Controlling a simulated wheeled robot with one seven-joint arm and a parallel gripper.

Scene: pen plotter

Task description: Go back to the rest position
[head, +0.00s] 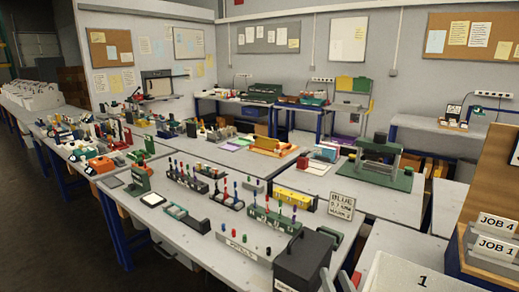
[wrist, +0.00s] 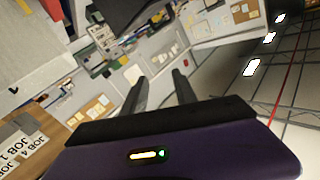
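My gripper (wrist: 159,75) shows in the wrist view, with two dark fingers standing apart and nothing between them. Its purple body fills the bottom of that view. The wrist view is tilted, and the gripper is in the air, clear of the things beyond it. I cannot make out my gripper for sure in the head view. In the head view, the pen plotter work table (head: 215,240) carries pen racks with upright red and blue pens (head: 275,218), a green-and-grey machine (head: 380,160) and a sign reading BLUE (head: 341,206).
A dark box (head: 302,262) stands at the table's front edge. A white tray (head: 400,275) marked 1 and JOB 4 and JOB 1 cards (head: 497,225) are at the right. Benches line the back wall. Open dark floor (head: 50,235) lies at the left.

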